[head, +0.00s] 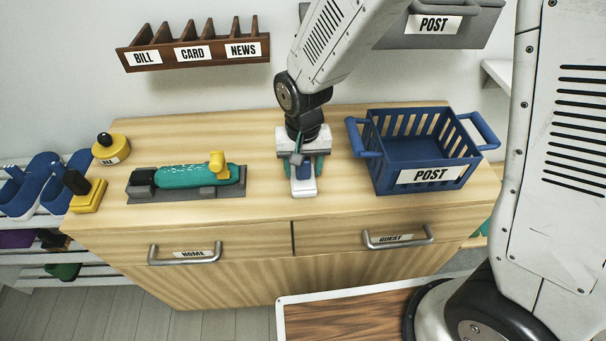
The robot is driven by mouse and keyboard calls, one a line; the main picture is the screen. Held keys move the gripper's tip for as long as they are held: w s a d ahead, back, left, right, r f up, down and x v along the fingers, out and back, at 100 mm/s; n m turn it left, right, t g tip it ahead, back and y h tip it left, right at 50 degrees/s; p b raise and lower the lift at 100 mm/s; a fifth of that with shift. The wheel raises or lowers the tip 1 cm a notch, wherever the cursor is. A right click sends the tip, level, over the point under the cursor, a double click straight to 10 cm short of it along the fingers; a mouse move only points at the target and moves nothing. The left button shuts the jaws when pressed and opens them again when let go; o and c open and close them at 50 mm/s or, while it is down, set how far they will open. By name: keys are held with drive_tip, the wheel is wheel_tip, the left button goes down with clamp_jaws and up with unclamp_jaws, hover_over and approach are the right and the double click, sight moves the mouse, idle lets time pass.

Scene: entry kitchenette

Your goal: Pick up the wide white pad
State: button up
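A small white object (303,188) with a blue part sits low on the wooden cabinet top, just left of the blue basket. It may be the wide white pad, but its upper part is hidden by my gripper. My gripper (303,171) points down over it from above, with a dark teal finger on its left and another on its right. I cannot tell whether the fingers touch it or stand apart from it.
A blue POST basket (427,176) stands close on the right. A teal and yellow device on a grey base (230,191), a yellow stamp (88,197) and a round yellow pot (111,150) stand left. A BILL/CARD/NEWS rack (195,53) hangs behind. Bare top lies between device and gripper.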

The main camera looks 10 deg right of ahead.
drive_tip(key=c, duration=0.9)
drive_tip(key=shift+c, duration=0.2)
drive_tip(key=shift+r, duration=0.1)
